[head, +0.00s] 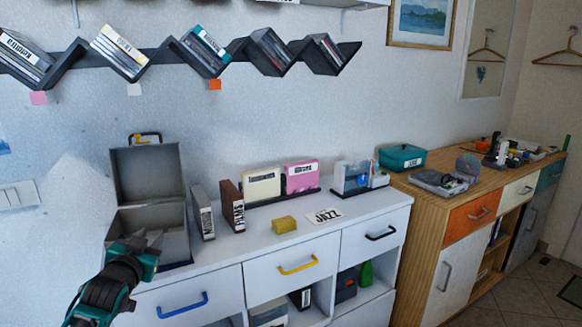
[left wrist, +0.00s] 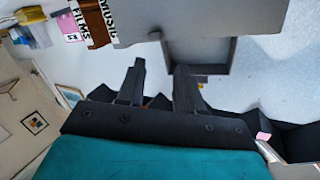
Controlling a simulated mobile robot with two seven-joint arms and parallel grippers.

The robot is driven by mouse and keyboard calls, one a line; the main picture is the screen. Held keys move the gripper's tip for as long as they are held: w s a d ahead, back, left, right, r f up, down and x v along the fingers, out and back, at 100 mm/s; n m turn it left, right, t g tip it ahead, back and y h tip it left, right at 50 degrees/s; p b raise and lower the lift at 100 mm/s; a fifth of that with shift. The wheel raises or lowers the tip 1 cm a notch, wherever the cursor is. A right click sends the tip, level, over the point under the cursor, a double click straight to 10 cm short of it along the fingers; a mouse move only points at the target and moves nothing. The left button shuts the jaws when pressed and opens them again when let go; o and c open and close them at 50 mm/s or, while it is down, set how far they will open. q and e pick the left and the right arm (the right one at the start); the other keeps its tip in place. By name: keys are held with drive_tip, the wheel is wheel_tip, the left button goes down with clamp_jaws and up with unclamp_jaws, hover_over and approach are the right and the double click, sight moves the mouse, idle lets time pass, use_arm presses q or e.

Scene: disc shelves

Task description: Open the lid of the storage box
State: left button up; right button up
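The grey storage box (head: 172,246) stands at the left end of the white cabinet. Its lid (head: 147,173) is raised, standing about upright at the back, with its inside facing me. A dark handle shows above the lid's top edge. My left gripper (head: 147,239) is in front of the box's lower left part and hides some of it. In the left wrist view its two fingers (left wrist: 160,72) are apart with nothing between them, and the raised lid (left wrist: 197,52) shows beyond them. I cannot tell whether the gripper touches the box. My right gripper is not in view.
Upright cases labelled MUSIC (head: 203,213) and FILMS (head: 232,206) stand just right of the box. A yellow block (head: 284,224) and a JAZZ card (head: 324,215) lie farther right. A zigzag disc shelf (head: 160,58) hangs above. The cabinet's front right top is clear.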

use_arm(q)
drive_tip(key=s+d+f+g+h, duration=0.1)
drive_tip(key=s+d+f, duration=0.3)
drive_tip(key=s+f, duration=0.3)
drive_tip(key=s+d+f+g+h, duration=0.1)
drive_tip(key=s+d+f+g, duration=0.15)
drive_tip(key=s+f, duration=0.45)
drive_tip(key=s+d+f, duration=0.2)
drive_tip(key=s+f, duration=0.1)
drive_tip(key=s, duration=0.3)
drive_tip(key=s+d+f+g, duration=0.1)
drive_tip(key=s+d+f, duration=0.2)
drive_tip(key=s, duration=0.4)
drive_tip(key=s+d+f+g, duration=0.1)
drive_tip(key=s+d+f, duration=0.2)
drive_tip(key=s, duration=0.4)
drive_tip(key=shift+s+n+h, duration=0.25)
drive_tip(key=shift+n+h, duration=0.05)
drive_tip(key=shift+h, duration=0.1)
drive_tip(key=shift+g, duration=0.25)
